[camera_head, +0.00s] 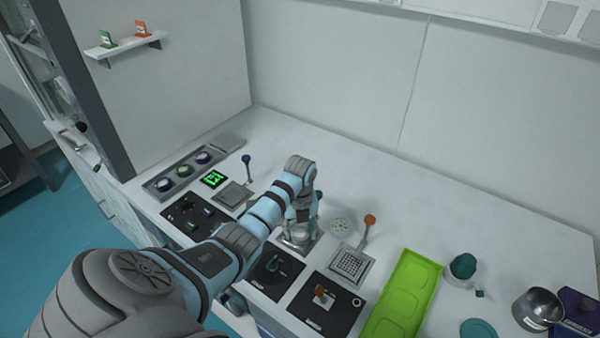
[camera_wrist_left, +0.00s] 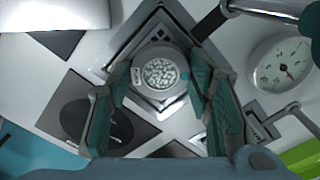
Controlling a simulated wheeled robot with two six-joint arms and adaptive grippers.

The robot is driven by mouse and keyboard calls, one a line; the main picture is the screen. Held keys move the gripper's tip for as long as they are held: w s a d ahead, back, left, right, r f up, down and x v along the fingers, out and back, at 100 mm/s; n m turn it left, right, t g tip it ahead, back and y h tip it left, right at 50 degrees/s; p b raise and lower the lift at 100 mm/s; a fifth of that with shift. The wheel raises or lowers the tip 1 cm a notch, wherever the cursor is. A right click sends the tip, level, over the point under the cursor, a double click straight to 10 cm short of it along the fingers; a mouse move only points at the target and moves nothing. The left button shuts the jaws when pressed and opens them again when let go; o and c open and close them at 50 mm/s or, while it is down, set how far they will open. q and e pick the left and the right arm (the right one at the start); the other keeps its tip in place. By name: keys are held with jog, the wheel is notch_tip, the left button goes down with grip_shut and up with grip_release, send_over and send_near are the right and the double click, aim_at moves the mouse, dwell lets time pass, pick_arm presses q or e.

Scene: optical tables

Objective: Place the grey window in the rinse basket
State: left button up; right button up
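My left gripper (camera_head: 303,214) is over a square metal plate (camera_head: 313,247) near the middle of the bench. In the left wrist view its teal fingers (camera_wrist_left: 160,80) are wide apart, with a round pot of pale granules (camera_wrist_left: 160,72) between their tips. I cannot tell whether they touch it. A square perforated metal tray (camera_head: 352,264) with an orange-knobbed handle, which looks like the rinse basket, stands to the right of the gripper. I cannot make out the grey window with certainty. My right gripper is not in view.
Black mats with small parts (camera_head: 325,299) line the front edge. A green tray (camera_head: 402,296) is at the right, a steel pot (camera_head: 535,308) beyond it. A tray of round pieces (camera_head: 188,170) is at the back left. A round dial (camera_wrist_left: 281,66) lies beside the gripper.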

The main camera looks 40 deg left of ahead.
aim_at(300, 232)
pick_arm(q)
jog(key=o, duration=0.3)
notch_tip(300, 232, up, 13)
jog(key=p, duration=0.3)
jog(key=shift+f, duration=0.15)
dwell(0.3)
